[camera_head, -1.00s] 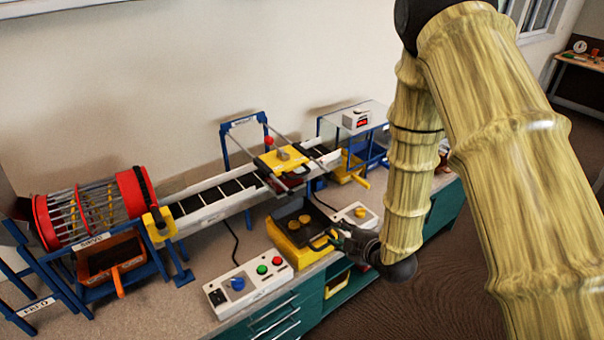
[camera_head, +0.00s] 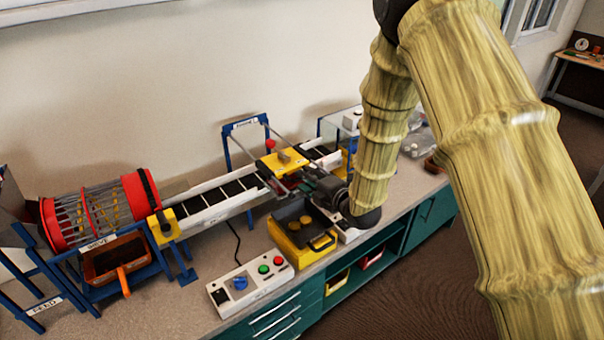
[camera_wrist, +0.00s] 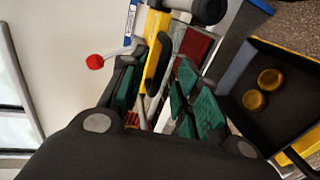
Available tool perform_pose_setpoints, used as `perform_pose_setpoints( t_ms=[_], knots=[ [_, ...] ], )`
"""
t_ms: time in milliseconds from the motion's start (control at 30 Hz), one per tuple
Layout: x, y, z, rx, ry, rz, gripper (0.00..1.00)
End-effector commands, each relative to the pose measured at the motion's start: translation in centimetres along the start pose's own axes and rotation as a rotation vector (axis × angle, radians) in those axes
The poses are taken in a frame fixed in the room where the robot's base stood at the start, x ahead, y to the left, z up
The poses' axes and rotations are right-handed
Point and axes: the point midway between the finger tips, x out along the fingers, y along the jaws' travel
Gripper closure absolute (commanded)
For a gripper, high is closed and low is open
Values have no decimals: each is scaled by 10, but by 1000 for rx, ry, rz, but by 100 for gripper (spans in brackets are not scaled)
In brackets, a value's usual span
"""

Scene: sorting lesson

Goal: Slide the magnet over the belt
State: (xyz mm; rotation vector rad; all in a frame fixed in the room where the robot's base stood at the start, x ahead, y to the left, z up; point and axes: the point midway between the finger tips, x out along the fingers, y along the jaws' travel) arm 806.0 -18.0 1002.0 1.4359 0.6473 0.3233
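The belt (camera_head: 231,189) is dark with light cross-bars between pale side walls. My gripper (camera_head: 306,178) is at the front side of the carriage, partly hidden by its own wrist. In the wrist view my gripper (camera_wrist: 160,92) has its green-padded fingers apart.
A yellow box (camera_head: 288,240) with round gold pieces stands just below my gripper. A control box (camera_head: 250,281) with a blue knob and red and green buttons lies at the front. A red-ended sieve drum (camera_head: 139,190) stands at the left. The bench between them is partly clear.

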Motion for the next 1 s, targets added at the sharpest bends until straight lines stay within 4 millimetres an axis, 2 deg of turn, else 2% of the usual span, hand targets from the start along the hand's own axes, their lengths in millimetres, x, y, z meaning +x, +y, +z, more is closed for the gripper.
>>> perform_pose_setpoints(
  t_ms=[233, 600, 633, 800, 1000],
  knots=[
    [24, 1, 0, 0, 0, 1, 68],
    [29, 0, 0, 0, 0, 0, 68],
    [29, 0, 0, 0, 0, 0, 70],
    [29, 0, 0, 0, 0, 0, 100],
    [29, 0, 0, 0, 0, 1, 100]
  ],
)
